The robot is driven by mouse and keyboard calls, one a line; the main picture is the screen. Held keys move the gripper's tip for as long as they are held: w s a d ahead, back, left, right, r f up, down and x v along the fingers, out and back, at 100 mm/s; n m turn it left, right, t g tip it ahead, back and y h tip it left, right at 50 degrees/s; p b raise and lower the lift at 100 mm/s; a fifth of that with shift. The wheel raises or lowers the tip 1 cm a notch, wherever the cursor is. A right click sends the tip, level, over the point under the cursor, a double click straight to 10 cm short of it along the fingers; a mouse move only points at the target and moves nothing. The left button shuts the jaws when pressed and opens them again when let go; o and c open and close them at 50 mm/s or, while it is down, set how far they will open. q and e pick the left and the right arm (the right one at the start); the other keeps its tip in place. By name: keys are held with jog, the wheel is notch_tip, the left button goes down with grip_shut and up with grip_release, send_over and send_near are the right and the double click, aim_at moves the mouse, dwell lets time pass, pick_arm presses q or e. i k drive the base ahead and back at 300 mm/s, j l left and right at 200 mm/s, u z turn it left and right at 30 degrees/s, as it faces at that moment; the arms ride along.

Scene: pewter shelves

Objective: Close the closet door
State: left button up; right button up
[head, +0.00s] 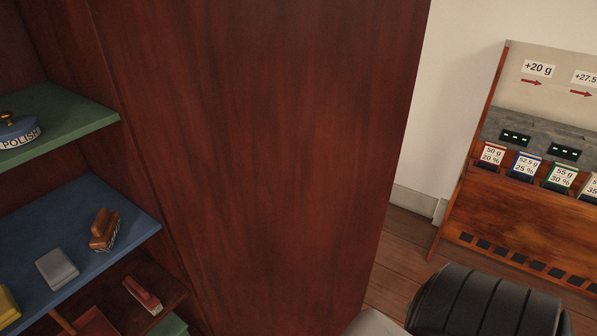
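The closet door (270,140) is a large dark red-brown wooden panel that fills the middle of the head view. It stands open, angled out from the closet, with the shelves exposed to its left. The door's right edge runs down from the top centre-right; its lower end is cut off by the frame, and I see no handle. A black ribbed part with a pale piece beside it, likely my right arm, shows at the bottom right, close to the door's lower right side. Whether it touches the door I cannot tell. Neither gripper's fingers are in view.
The closet holds a green shelf (72,114) with a polish tin (16,130), and a blue shelf (105,245) with a brush (103,230) and a grey block (57,269). A wooden display rack (520,225) with labelled packets stands at right. Wooden floor (400,255) shows between door and rack.

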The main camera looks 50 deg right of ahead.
aim_at(270, 133)
jog(key=l+u, duration=0.2)
jog(key=l, duration=0.25)
jog(key=k+l+u, duration=0.15)
jog(key=l, duration=0.25)
jog(key=k+l+u, duration=0.2)
jog(key=l, duration=0.25)
jog(key=l+u, duration=0.15)
jog(key=l, duration=0.3)
jog(key=k+l+u, duration=0.2)
jog(key=l, duration=0.15)
jog(key=k+l+u, duration=0.15)
jog(key=l, duration=0.25)
jog(key=k+l+u, duration=0.2)
jog(key=l, duration=0.15)
jog(key=k+l, duration=0.1)
jog(key=l, duration=0.8)
